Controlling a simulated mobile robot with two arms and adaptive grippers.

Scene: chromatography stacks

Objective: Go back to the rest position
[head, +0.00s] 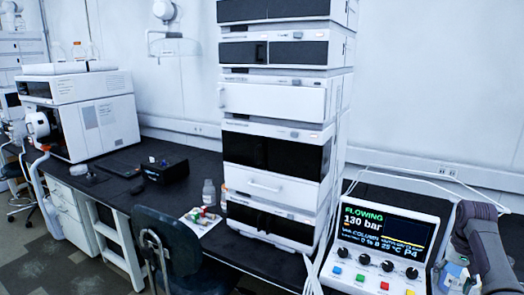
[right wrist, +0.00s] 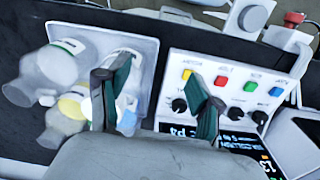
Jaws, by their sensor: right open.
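My right gripper (right wrist: 155,98) is open and empty in the right wrist view, its two dark green-padded fingers apart. It is over the gap between a tray (right wrist: 148,24) of bottles and a white control box (right wrist: 228,66). My right arm shows at the right edge of the head view, beside the control box (head: 388,219). The box's screen reads FLOWING, 130 bar and P4. Whether the fingers touch anything below is hard to tell. My left gripper is not in view.
A tall chromatography stack (head: 275,100) stands left of the control box, with white tubing between. A small bottle (head: 209,193) and a white tray of coloured items stand to its left. A dark chair (head: 165,235) is in front of the bench. Large bottles (right wrist: 62,66) lie close to the gripper.

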